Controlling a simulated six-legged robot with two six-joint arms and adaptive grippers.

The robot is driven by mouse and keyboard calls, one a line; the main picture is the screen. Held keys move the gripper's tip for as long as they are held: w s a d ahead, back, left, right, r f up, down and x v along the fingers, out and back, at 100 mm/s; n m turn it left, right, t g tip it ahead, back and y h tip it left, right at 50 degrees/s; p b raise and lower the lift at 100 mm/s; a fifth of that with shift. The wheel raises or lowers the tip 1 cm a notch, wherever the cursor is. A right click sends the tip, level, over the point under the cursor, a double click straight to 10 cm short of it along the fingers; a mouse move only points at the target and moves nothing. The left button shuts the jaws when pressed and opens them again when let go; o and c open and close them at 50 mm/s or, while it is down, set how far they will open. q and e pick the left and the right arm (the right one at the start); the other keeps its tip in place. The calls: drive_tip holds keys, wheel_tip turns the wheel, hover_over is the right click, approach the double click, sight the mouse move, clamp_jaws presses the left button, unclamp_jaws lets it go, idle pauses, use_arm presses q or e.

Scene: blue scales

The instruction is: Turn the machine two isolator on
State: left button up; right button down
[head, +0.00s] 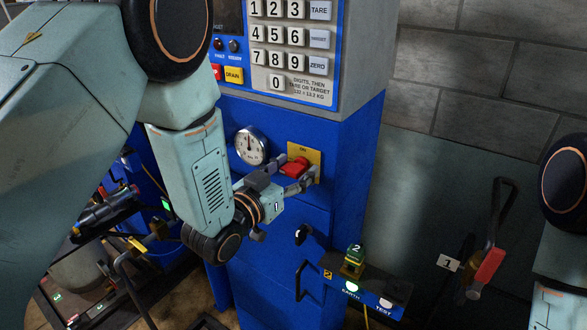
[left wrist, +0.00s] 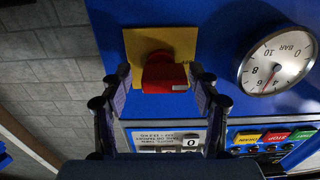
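A red isolator knob (head: 294,167) sits on a yellow plate (head: 312,157) on the front of the blue machine (head: 345,180). In the left wrist view the red knob (left wrist: 165,75) lies between the two open fingers of the left gripper (left wrist: 159,76). A gap shows at the left finger; the right finger is very close, and contact cannot be told. My right gripper is out of view.
A round pressure gauge (head: 251,145) is left of the plate, a keypad (head: 290,45) above. A red-gripped lever (head: 489,265) is on the right.

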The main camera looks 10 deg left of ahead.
use_arm(q)
drive_tip(key=shift+w+a+f, duration=0.1)
drive_tip(key=shift+a, duration=0.4)
drive_tip(key=shift+c, duration=2.2)
drive_tip(key=shift+d, duration=0.45)
drive_tip(key=c, duration=0.3)
drive_tip(key=shift+c, duration=0.7)
drive_tip(key=shift+a, duration=0.3)
drive_tip(key=shift+c, duration=0.9)
drive_tip(key=shift+d, duration=0.1)
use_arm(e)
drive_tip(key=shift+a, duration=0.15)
